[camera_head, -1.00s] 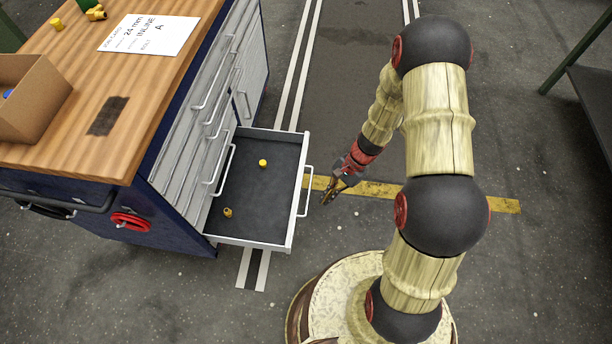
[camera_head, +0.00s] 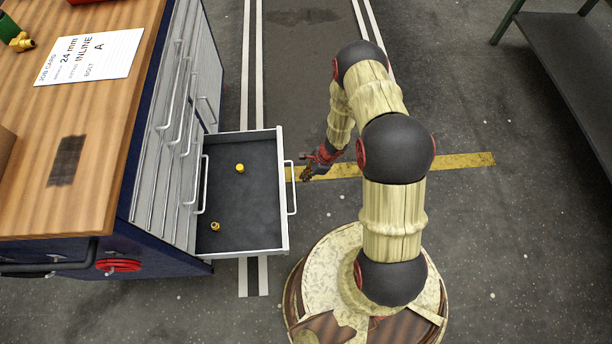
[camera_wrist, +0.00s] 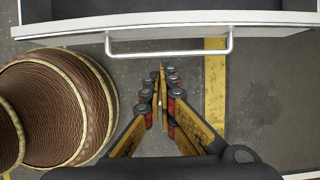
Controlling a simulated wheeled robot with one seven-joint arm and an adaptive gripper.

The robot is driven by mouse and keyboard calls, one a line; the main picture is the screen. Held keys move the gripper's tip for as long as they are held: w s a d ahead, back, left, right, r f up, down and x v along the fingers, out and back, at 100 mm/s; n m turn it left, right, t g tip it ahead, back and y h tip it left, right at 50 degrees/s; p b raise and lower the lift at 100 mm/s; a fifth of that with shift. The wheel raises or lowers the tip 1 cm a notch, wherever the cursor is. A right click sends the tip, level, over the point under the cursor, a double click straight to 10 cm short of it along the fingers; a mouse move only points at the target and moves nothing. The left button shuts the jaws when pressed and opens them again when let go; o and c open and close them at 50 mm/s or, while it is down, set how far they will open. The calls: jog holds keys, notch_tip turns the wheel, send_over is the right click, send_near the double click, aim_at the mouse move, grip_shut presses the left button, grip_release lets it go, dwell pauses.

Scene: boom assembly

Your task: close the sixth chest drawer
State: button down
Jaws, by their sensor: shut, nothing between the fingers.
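The open drawer (camera_head: 245,225) sticks out to the right from the grey-fronted chest (camera_head: 165,150) in the head view. It has a dark floor, white walls and a bar handle (camera_head: 291,188) on its front. In the wrist view the drawer front (camera_wrist: 200,18) and its handle (camera_wrist: 170,53) cross the top of the picture. My gripper (camera_head: 306,176) is just to the right of the handle in the head view, apart from it. In the wrist view my gripper (camera_wrist: 161,72) is shut and empty, its tips pointing at the handle. Two small yellow parts (camera_head: 240,168) (camera_head: 215,227) lie in the drawer.
A wooden top (camera_head: 90,130) with a job card (camera_head: 88,57) covers the chest. A red round knob (camera_head: 118,265) is on its near side. A dark table (camera_head: 570,75) stands at the far right. The floor right of the drawer is clear apart from my base.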

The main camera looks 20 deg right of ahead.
jog(key=b, duration=0.2)
send_near(294, 184)
notch_tip(294, 184, down, 2)
jog(key=s+a, duration=0.1)
jog(key=s, duration=0.2)
jog(key=a, duration=0.1)
jog(key=w+a, duration=0.1)
jog(key=a, duration=0.1)
jog(key=shift+w+a+f+b, duration=0.1)
jog(key=shift+a+f+b, duration=0.1)
jog(key=shift+b, duration=0.15)
jog(key=shift+w+a+r, duration=0.1)
jog(key=shift+w+a, duration=0.1)
jog(key=shift+a, duration=0.25)
